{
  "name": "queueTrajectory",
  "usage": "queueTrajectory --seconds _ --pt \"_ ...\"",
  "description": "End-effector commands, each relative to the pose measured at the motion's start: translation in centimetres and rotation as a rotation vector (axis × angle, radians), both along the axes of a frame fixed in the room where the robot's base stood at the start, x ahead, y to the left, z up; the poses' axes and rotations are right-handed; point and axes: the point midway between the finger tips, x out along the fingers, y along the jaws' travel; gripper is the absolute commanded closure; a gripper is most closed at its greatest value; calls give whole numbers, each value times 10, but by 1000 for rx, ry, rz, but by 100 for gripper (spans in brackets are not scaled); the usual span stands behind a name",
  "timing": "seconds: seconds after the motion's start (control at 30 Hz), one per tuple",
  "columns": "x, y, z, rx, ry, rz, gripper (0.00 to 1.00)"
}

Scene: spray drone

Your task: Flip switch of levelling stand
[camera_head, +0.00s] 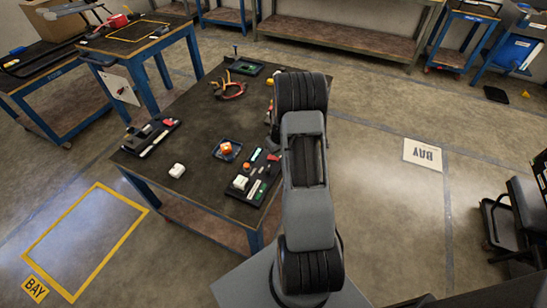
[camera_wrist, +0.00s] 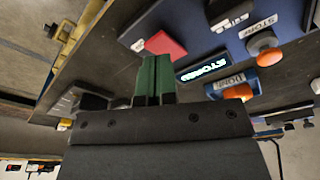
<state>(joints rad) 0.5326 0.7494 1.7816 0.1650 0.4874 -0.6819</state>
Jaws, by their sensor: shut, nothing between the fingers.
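My gripper shows in the wrist view as two green fingers (camera_wrist: 155,80), closed together and holding nothing. A red block (camera_wrist: 165,46) lies just beyond the fingertips. An orange part (camera_wrist: 238,92) shows close right of the fingers. I cannot tell which part is the stand's switch. In the head view my arm hides the gripper and part of the workbench (camera_head: 205,125).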

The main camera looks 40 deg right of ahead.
Motion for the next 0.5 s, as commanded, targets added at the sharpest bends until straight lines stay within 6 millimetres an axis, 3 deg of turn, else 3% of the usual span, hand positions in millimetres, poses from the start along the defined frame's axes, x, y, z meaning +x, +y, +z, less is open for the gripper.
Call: queueTrajectory --seconds 0.5 --pt "0 0 -5 0 0 0 100"
